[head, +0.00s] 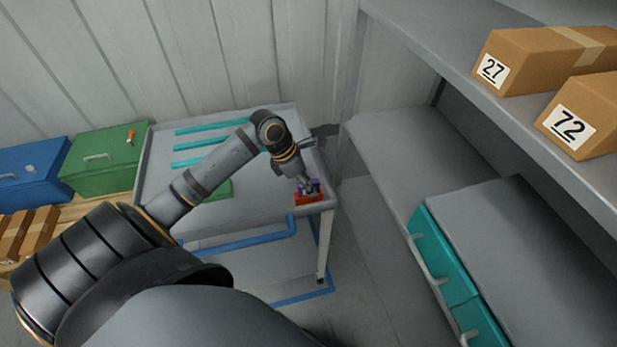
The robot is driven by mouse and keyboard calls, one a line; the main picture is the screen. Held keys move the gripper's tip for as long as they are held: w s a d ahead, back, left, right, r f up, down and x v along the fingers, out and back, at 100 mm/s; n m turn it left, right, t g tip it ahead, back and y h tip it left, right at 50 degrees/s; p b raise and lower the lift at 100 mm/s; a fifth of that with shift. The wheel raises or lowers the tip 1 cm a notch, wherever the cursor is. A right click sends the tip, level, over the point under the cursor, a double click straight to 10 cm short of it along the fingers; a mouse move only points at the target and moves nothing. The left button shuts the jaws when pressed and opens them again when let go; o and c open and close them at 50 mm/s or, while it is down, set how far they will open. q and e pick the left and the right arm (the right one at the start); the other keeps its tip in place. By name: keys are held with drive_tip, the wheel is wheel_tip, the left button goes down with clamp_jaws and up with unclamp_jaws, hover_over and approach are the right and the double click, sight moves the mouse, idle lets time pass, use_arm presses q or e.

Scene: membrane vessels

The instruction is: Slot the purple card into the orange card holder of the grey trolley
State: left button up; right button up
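The grey trolley (243,208) stands in the middle of the head view against the wall. The orange card holder (309,198) sits at its near right corner. The purple card (315,184) shows as a small patch right above the holder, at my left gripper (309,188). The gripper points down there and hides part of the card. The fingers are too small to tell whether they are shut on the card. I cannot tell whether the card is inside the holder's slot or just above it. My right gripper is not in view.
Teal strips (200,145) and a partly hidden green item (218,190) lie on the trolley. A green box (103,165) and a blue box (30,178) stand to the left. A shelf (415,150) with cartons labelled 27 (535,62) and 72 (590,112) stands right.

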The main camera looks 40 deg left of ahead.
use_arm(q)
drive_tip(key=o, duration=0.4)
drive_tip(key=v, duration=0.6)
drive_tip(key=shift+a+f, duration=0.1)
drive_tip(key=shift+a, duration=0.1)
drive_tip(key=shift+s+a+r, duration=0.1)
drive_tip(key=shift+r, duration=0.7)
drive_tip(key=shift+f, duration=0.1)
